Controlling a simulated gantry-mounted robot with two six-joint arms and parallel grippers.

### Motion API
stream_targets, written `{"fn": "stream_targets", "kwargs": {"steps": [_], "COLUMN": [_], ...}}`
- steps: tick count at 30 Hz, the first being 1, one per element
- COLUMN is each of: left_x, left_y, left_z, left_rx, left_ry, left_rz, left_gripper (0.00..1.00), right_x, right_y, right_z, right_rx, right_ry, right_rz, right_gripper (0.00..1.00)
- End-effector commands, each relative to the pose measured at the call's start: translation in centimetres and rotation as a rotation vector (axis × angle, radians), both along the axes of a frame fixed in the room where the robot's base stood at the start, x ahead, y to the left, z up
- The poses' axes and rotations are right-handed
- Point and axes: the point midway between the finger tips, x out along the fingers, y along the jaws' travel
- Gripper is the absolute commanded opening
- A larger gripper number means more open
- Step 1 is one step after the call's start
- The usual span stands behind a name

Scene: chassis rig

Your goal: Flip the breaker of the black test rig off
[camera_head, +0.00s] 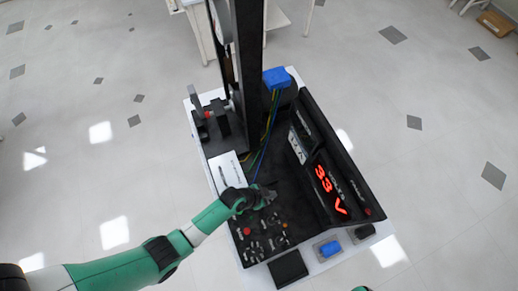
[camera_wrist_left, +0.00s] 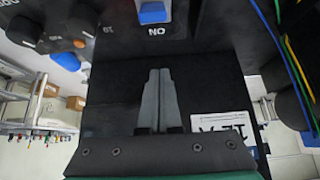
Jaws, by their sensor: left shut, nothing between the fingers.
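The black test rig (camera_head: 317,247) stands in the middle of the head view, with a sloped control panel and a red lit readout (camera_head: 330,190) that shows 33 V. In the left wrist view a blue rocker switch (camera_wrist_left: 153,12) sits at the top edge, beside a label that reads ON upside down. My left gripper (camera_head: 270,196) is over the rig's panel in the head view. In the left wrist view its fingers (camera_wrist_left: 158,95) are together and empty, pointing toward the blue switch with a visible gap in the picture. The switch is not clear in the head view.
A blue block (camera_head: 276,77) is near the post. The tiled floor around is mostly clear.

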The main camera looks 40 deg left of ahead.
Motion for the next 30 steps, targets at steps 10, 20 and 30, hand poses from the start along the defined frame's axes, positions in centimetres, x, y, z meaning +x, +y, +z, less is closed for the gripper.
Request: {"fn": "stream_targets", "kwargs": {"steps": [10, 20, 30], "left_x": [-5.1, -5.6, -5.6], "left_y": [3.0, 3.3, 3.3], "left_z": [3.1, 3.3, 3.3], "left_rx": [0.000, 0.000, 0.001], "left_ry": [0.000, 0.001, 0.001], "left_rz": [0.001, -0.001, -0.001], "left_gripper": [0.00, 0.00, 0.00], "right_x": [0.0, 0.0, 0.0], "right_y": [0.0, 0.0, 0.0], "right_z": [1.6, 1.6, 1.6], "right_rx": [0.000, 0.000, 0.000], "right_ry": [0.000, 0.000, 0.000], "right_rz": [0.001, 0.001, 0.001], "right_gripper": [0.50, 0.50, 0.50]}}
